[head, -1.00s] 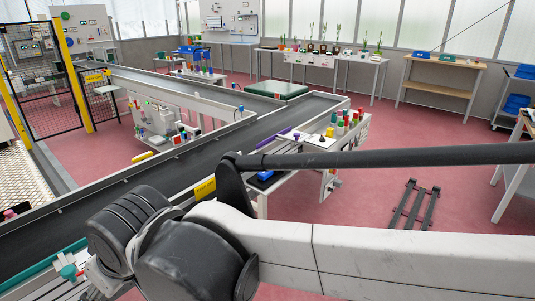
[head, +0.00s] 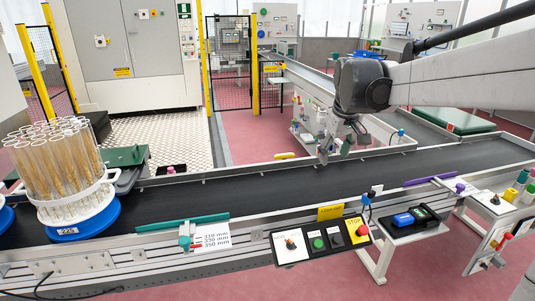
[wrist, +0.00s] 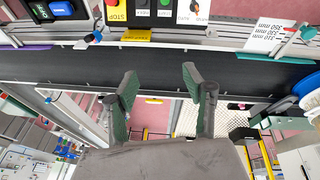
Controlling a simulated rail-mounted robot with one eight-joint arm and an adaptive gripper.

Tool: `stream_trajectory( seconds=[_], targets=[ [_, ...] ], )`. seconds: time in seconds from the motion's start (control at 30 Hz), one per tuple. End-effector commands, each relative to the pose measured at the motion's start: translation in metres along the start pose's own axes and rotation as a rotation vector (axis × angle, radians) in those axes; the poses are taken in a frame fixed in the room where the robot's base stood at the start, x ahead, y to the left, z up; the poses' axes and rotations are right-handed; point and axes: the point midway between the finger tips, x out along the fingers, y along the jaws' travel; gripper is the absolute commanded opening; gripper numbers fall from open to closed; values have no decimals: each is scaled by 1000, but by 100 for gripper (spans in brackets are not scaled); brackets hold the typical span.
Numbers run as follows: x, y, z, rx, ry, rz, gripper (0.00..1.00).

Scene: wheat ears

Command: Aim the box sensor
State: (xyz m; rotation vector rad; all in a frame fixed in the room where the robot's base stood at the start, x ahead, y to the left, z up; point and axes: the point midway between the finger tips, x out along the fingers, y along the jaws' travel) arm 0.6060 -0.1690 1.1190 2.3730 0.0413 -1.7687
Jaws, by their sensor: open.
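My gripper (head: 335,151) is open and empty, pointing down over the far side of the dark conveyor belt (head: 270,181). In the wrist view its two green-padded fingers (wrist: 160,76) stand apart with the belt beyond them. A small blue sensor-like piece (head: 366,198) stands on the near rail beside the button panel; it also shows in the wrist view (wrist: 92,37), apart from my fingers. Another small piece with a blue top (head: 401,132) is on the far rail, right of my gripper. I cannot tell which is the box sensor, nor its aim.
A white rack of tall wheat tubes (head: 75,212) stands on a blue base at the belt's left. A teal guide (head: 182,226) and a purple guide (head: 430,180) lie along the near rail. The button panel (head: 320,240) is at the near edge. The middle belt is clear.

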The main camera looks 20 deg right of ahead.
Motion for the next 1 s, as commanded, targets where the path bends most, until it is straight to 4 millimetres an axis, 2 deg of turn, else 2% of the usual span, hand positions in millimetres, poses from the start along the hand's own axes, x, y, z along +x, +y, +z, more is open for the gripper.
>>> stream_trajectory(
  seconds=[0.03,0.2,0.47,0.73,0.9,1.0],
  targets=[
    [6,17,-10,-5,-17,-2,46],
    [33,68,-34,-32,-74,-18,46],
    [86,146,-53,-75,-154,-54,46],
    [151,224,-50,-115,-225,-105,46],
    [182,255,-40,-135,-255,-134,46],
    [193,266,-36,-142,-264,-144,46]
  ],
)
